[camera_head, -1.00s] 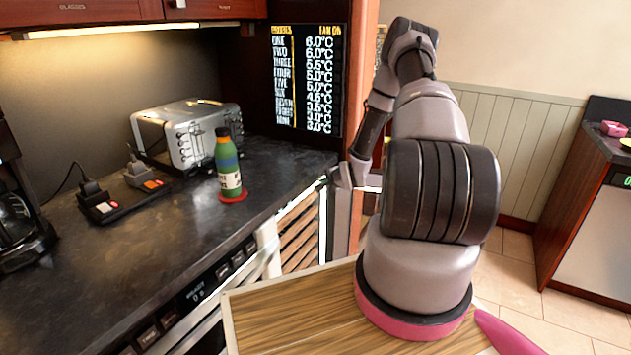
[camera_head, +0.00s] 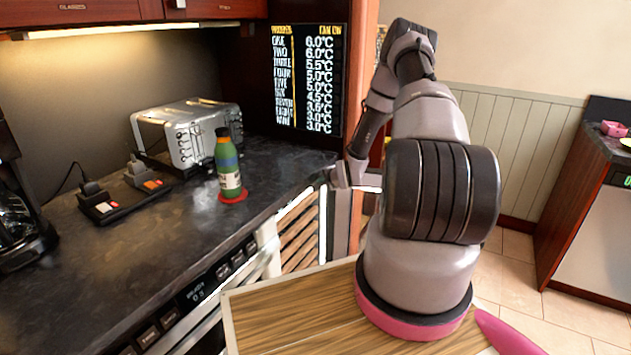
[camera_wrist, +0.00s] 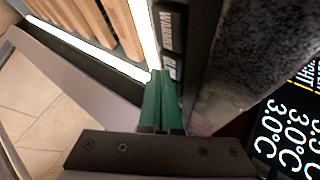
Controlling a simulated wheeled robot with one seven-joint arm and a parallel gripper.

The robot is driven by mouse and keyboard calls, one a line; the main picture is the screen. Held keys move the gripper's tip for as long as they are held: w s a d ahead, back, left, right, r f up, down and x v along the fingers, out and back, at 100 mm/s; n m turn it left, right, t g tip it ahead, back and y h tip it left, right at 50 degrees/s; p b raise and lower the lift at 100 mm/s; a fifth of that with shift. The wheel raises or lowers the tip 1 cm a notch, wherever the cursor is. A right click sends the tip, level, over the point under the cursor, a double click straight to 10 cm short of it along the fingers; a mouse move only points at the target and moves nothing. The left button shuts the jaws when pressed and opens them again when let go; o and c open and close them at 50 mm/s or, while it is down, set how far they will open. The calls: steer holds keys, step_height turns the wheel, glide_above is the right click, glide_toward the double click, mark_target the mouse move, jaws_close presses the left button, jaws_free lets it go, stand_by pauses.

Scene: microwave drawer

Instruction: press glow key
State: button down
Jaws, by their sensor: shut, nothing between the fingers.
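My gripper (camera_wrist: 162,90) shows green fingers pressed together with nothing between them in the wrist view. Its tips are beside the lower of two dark keys (camera_wrist: 172,67) on a black panel strip. Whether they touch it I cannot tell. The other dark key (camera_wrist: 167,28) is above it, with small pale lettering turned sideways. I cannot read which one is the glow key. In the head view, the black control panel (camera_head: 205,287) runs along the counter front with several keys and a small display. The fingertips are hidden there behind the counter corner and my arm.
A slatted wooden front with a bright white frame (camera_head: 322,225) is beside the panel. The dark counter (camera_head: 130,250) holds a toaster (camera_head: 187,133), a green bottle (camera_head: 228,165) and a black switch block (camera_head: 110,205). A lit temperature screen (camera_head: 305,80) stands at the back.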

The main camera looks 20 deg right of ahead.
steer(key=shift+w+a+r, duration=0.1)
steer(key=shift+w+a, duration=0.25)
steer(key=shift+w, duration=0.05)
stand_by(0.6)
steer(key=shift+s+d, duration=0.55)
steer(key=shift+s, duration=0.15)
steer(key=shift+s+d, duration=0.1)
steer(key=shift+s+d, duration=0.75)
steer(key=shift+s, duration=0.25)
steer(key=shift+s+d, duration=0.7)
steer(key=shift+s, duration=0.25)
